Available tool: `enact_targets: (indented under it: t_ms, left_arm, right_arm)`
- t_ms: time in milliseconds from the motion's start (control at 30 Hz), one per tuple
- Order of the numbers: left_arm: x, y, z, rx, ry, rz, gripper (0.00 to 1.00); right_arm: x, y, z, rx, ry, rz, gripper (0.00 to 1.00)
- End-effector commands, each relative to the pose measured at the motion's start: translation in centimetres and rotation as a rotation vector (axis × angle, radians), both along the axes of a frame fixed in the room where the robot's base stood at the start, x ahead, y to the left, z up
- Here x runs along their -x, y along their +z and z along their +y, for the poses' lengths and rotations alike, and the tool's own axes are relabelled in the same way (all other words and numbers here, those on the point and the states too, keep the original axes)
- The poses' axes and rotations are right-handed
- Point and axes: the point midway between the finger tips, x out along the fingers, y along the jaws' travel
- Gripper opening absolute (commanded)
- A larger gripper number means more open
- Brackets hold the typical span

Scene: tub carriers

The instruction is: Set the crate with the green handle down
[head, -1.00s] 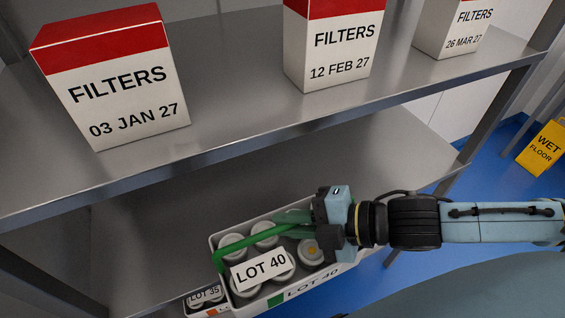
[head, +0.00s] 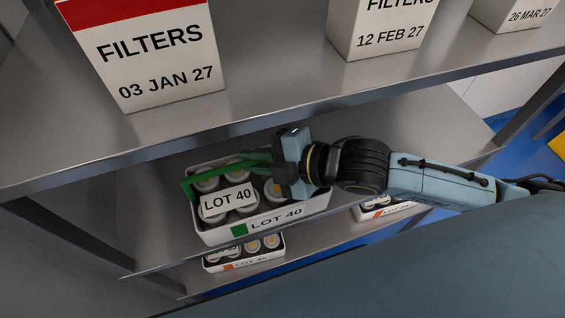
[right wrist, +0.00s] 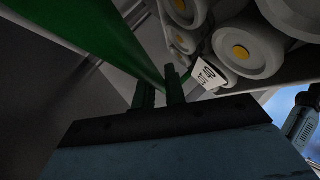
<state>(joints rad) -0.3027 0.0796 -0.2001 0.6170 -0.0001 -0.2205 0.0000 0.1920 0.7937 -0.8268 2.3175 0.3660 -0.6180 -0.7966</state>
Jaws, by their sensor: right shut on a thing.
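The crate with the green handle (head: 302,212) is a white tub with a green square and "LOT 40" on its front wall. It holds several white round canisters and a "LOT 40" card. My right gripper (head: 266,160) is shut on the green handle (head: 192,184), seen close up in the right wrist view (right wrist: 120,35). The crate looks roughly level at the middle shelf (head: 395,135), under the top shelf. I cannot tell whether its base touches the shelf. My left gripper is not in view.
White and red filter boxes (head: 150,65) stand on the top shelf (head: 270,85), whose front edge is just above my right gripper. Lower down are a crate with an orange mark (head: 226,265) and another small crate (head: 368,214). Bare middle shelf shows right of the crate.

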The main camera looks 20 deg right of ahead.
Motion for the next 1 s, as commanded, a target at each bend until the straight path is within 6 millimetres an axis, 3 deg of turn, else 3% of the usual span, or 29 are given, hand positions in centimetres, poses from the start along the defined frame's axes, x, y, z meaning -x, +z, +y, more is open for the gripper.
enact_targets:
  t_ms: [33,400,667,1000]
  left_arm:
    - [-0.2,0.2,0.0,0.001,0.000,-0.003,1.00]
    - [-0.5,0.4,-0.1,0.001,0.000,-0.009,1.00]
    - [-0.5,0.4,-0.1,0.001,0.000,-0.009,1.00]
    - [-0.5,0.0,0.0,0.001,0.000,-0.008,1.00]
  right_arm:
    - [-0.8,0.7,1.0,-0.013,0.001,-0.014,0.00]
    - [-4.8,0.6,5.7,-0.010,0.001,-0.012,0.00]
    - [-5.4,0.2,6.4,-0.008,0.001,-0.011,0.00]
    - [-5.4,-3.0,6.4,-0.009,0.000,-0.011,0.00]
